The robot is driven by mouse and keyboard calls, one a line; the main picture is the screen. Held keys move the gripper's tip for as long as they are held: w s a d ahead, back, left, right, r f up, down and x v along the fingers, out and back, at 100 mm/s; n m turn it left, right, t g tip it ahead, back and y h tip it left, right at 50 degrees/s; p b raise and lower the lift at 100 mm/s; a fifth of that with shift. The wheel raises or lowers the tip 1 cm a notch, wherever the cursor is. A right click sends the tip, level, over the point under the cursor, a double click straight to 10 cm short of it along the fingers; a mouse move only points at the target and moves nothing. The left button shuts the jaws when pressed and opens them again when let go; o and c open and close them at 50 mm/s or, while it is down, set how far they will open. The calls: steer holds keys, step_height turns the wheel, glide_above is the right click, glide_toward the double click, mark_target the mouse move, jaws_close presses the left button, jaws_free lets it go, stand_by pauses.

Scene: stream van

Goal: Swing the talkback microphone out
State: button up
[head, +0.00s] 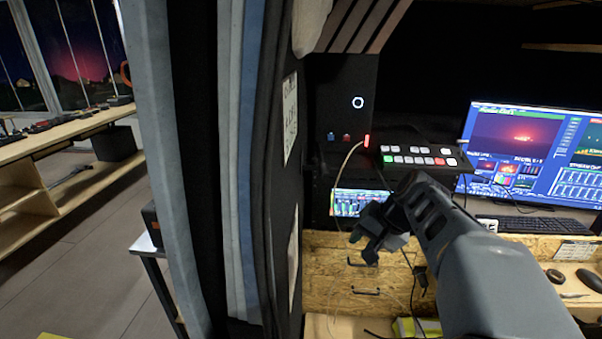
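I cannot pick out the talkback microphone with certainty. A small red-lit piece (367,141) stands at the left end of the button panel (420,157). A thin pale curved line (341,176), a cable or a gooseneck, runs from beside it down past the left of my gripper. My gripper (362,250) is in front of the wooden drawer fronts, below the button panel and apart from the red-lit piece. I see nothing held in it. Its fingers are dark and small, and the gap between them is not clear.
A curtain and dark partition (233,170) stand close on the left. A large monitor (540,150), a keyboard (517,224) and a small screen (358,203) are on the desk. Wooden drawers (325,262) are below. A wooden bench (65,135) and open floor lie farther left.

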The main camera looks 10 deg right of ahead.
mark_target(320, 152)
steer(key=w+d+r+m+t+y+b, duration=0.1)
steer(key=w+d+r+t+y, duration=0.25)
steer(key=w+r, duration=0.2)
step_height(320, 152, up, 12)
steer(key=w+a+n+y, duration=0.2)
steer(key=n+y, duration=0.1)
steer(key=y, duration=0.4)
steer(key=shift+t+h, duration=0.25)
steer(key=shift+t, duration=0.2)
steer(key=p+x, duration=0.1)
steer(key=x, duration=0.9)
steer(key=shift+w+a+f, duration=0.1)
steer(key=shift+w, duration=0.05)
steer(key=shift+x, duration=1.05)
steer(key=shift+f, duration=0.1)
steer(key=shift+c, duration=0.5)
jaws_close()
